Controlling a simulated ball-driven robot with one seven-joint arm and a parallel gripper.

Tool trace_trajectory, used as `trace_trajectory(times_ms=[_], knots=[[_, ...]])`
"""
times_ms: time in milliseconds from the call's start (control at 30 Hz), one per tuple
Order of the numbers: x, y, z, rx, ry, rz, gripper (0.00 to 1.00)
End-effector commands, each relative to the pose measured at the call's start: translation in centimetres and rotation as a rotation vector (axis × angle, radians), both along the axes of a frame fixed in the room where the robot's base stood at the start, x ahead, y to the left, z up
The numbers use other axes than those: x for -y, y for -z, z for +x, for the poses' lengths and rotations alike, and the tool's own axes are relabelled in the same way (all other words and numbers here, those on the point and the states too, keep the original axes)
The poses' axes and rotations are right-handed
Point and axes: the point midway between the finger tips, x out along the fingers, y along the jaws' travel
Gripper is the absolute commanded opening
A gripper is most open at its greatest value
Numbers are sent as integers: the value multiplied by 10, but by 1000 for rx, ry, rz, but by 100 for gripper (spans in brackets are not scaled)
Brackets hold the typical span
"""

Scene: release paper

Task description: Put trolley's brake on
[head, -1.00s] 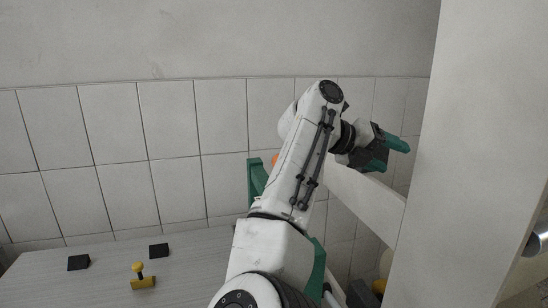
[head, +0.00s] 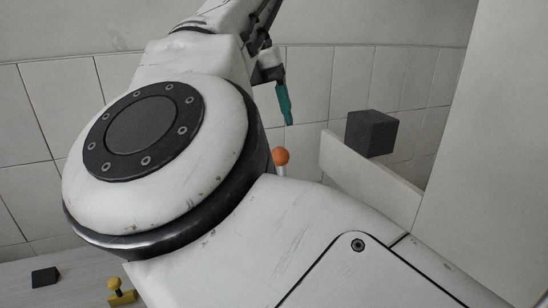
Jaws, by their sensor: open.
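An orange ball knob (head: 281,157) stands on a short pale stem, right of my arm; it may be the trolley's brake lever, but I cannot tell. My gripper (head: 285,104) points down above this knob, apart from it in the picture. One teal finger shows; the other is hidden. The gripper is open and nothing shows in it. A yellow piece with a ball knob (head: 121,288) stands on a grey wood-grained surface (head: 75,276) at lower left. My arm covers most of the middle, and the trolley's body cannot be made out.
A dark cube (head: 372,132) shows at the upper edge of a pale panel (head: 375,180), right of the gripper. A black block (head: 45,277) lies on the grey surface. A large pale upright (head: 490,150) closes the right side. A tiled wall (head: 310,85) stands behind.

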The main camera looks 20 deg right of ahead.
Motion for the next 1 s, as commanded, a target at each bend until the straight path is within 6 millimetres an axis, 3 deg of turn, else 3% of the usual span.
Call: trace_trajectory(times_ms=[600,1000], knots=[[22,86,-12,-2,3,-4,63],[26,103,-13,1,2,-2,63]])
